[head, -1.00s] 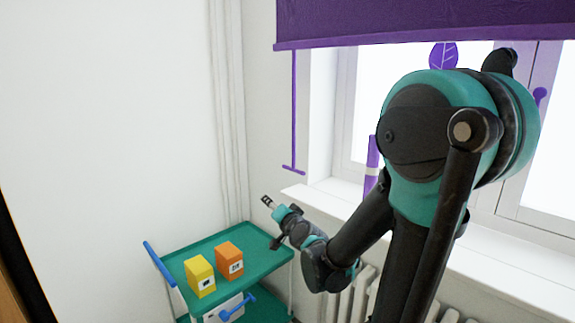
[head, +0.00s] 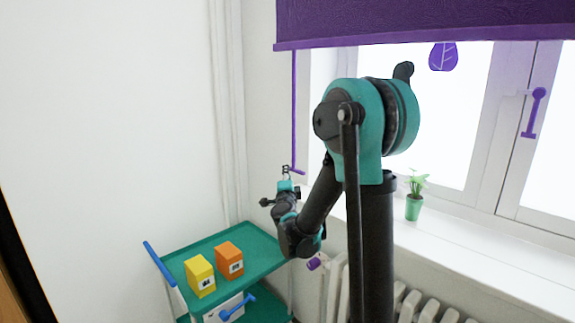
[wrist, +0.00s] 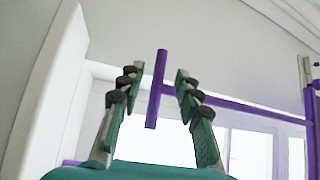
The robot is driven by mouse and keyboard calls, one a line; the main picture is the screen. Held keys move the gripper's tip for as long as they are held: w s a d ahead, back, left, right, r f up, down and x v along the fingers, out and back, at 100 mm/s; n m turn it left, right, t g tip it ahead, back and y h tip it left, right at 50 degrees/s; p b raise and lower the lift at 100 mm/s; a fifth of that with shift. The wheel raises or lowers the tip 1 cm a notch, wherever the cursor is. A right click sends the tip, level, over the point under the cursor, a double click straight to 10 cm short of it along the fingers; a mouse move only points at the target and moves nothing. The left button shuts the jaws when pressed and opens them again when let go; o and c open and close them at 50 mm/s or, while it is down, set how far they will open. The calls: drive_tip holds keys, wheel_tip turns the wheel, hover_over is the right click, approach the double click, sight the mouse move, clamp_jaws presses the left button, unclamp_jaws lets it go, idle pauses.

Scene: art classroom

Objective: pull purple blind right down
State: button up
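The purple blind (head: 420,18) is rolled low across the top of the window in the head view. A thin purple pull cord (head: 293,100) hangs from its left end to a short crossbar handle (head: 298,171). My gripper (head: 286,170) is raised at the lower end of this cord, close to the handle. In the wrist view, the handle (wrist: 156,90) shows between the two spread fingers of my gripper (wrist: 156,76), with gaps on both sides. The cord (wrist: 250,107) runs off to the right, partly behind the right finger. My gripper is open; whether the handle is fully between the fingertips in depth is unclear.
A green trolley (head: 215,243) with a yellow box (head: 200,277) and an orange box (head: 229,260) stands below left. A potted plant (head: 414,198) stands on the white windowsill (head: 470,240), above a radiator (head: 420,305). The white wall (head: 110,120) is bare.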

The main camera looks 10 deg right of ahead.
drive_tip(key=w+d+r, duration=0.1)
drive_tip(key=w, duration=0.8)
drive_tip(key=shift+w+d+r, duration=0.15)
drive_tip(key=shift+d, duration=0.05)
clamp_jaws()
